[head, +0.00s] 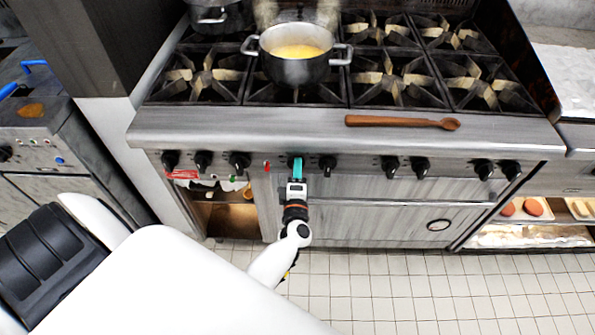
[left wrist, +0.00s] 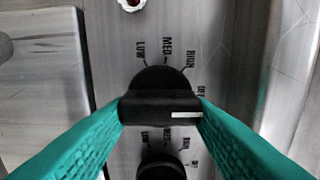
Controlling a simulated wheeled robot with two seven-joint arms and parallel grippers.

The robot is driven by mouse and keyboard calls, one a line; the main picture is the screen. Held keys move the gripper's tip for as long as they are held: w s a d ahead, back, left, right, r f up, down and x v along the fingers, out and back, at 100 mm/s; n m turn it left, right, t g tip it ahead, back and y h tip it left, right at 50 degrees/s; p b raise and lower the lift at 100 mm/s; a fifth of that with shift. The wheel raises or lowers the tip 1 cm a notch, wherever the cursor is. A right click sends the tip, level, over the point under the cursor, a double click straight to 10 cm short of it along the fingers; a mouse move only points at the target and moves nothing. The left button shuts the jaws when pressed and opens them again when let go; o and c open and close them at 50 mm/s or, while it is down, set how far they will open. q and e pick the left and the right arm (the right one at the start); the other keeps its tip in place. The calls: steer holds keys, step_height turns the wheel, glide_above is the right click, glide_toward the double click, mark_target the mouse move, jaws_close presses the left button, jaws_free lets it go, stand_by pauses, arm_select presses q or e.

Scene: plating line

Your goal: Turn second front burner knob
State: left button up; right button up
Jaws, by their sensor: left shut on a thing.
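My left gripper (head: 297,164) reaches the stove's front panel, with its teal fingers shut on a black burner knob. In the left wrist view, the fingers (left wrist: 160,112) press on both sides of this knob (left wrist: 158,101). Its grip bar lies level across the picture, and its white mark is at the right end, near the OFF label. LOW, MED and HIGH are printed around it. In the head view the gripper mostly hides this knob. My right gripper is not in view.
Another knob (head: 328,163) is just right of the gripper; more line the panel. A red indicator light (head: 267,166) is to the left. A pot of yellow food (head: 297,70) stands on a burner. A wooden spoon (head: 400,121) lies on the stove's front ledge. Tiled floor (head: 400,295) is clear.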

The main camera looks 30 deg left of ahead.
arm_select(q)
steer(key=shift+d+f, duration=0.1)
steer(key=o, duration=1)
steer(key=p+v, duration=0.2)
steer(key=v, duration=1)
